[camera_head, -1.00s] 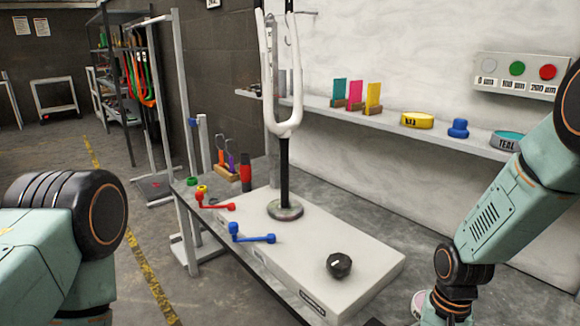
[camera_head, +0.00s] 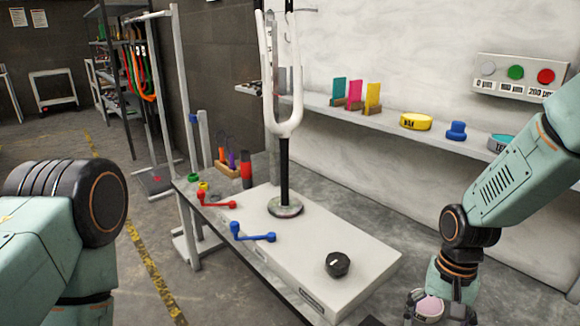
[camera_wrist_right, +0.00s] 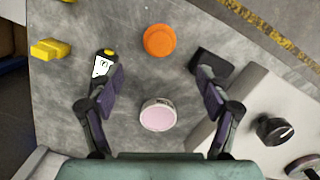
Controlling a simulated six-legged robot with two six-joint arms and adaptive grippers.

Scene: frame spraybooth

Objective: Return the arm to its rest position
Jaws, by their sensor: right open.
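My right arm comes in from the right in the head view, and its wrist is bent down at the bottom right edge. My right gripper (camera_wrist_right: 158,68) shows in the wrist view with its two dark fingers spread wide apart and nothing gripped. A round tin with a pink top (camera_wrist_right: 159,115) stands on the grey surface below, seen between the fingers. The pink tin (camera_head: 432,307) also shows beside my wrist in the head view. My left arm shows only its upper part at the left; its gripper is out of view.
An orange round tin (camera_wrist_right: 159,40) and a yellow block (camera_wrist_right: 50,49) lie nearby. A pale slab (camera_head: 360,250) carries a black knob (camera_head: 338,265) and an upright white fork (camera_head: 283,128). A wall shelf (camera_head: 385,121) holds coloured cards and tins.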

